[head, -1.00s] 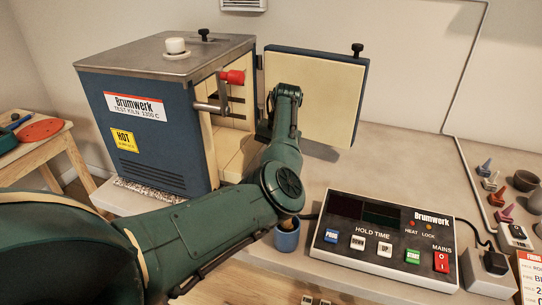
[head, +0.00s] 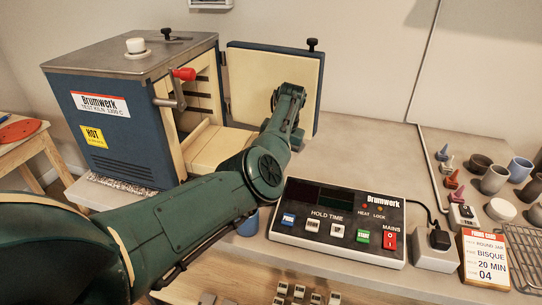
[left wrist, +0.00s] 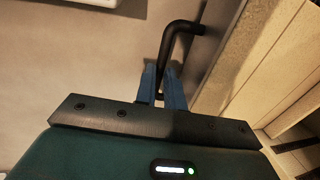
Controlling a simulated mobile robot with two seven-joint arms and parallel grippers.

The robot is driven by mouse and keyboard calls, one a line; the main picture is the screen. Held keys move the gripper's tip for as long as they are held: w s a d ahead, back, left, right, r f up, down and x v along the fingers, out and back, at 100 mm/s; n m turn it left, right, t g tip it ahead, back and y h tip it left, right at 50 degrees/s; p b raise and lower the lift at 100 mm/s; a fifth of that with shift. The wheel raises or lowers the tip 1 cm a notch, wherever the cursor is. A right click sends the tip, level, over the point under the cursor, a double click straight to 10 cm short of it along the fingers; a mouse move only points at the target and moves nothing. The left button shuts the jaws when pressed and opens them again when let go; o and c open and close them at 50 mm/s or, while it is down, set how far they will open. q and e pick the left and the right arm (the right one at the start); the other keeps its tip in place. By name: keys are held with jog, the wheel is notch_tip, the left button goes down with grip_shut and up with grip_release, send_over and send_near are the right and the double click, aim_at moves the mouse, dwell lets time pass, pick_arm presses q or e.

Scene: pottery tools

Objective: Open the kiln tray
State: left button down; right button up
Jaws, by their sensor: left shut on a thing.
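The kiln (head: 125,120) stands at the left with its door (head: 265,85) swung open to the right. Its pale tray (head: 218,150) sticks out of the lower opening toward my left arm, which hides its outer end. In the left wrist view a black bar handle (left wrist: 172,42) bends out from a dark plate (left wrist: 215,45), with pale slabs beyond it. My left gripper (left wrist: 162,82) is shut on this handle, its blue fingers either side of the bar. In the head view the arm covers the gripper and handle. My right gripper is out of view.
A control box (head: 338,222) with buttons sits on the bench close right of my left arm. A blue cup (head: 248,224) is partly hidden under the arm. Cones, pots and a firing card (head: 487,260) stand farther right. Bare bench (head: 370,150) lies behind the box.

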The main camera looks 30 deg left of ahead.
pick_arm(q)
jog(key=shift+d, duration=0.2)
jog(key=c, duration=1.5)
grip_release()
jog(key=shift+w+r, duration=0.1)
jog(key=r, duration=0.4)
jog(key=d+r, duration=0.1)
jog(key=r, duration=0.3)
jog(key=d+r, duration=0.1)
jog(key=r, duration=0.3)
jog(key=shift+w+d+r+b, duration=0.15)
jog(key=shift+w+r+b, duration=0.1)
jog(key=shift+r+b, duration=0.15)
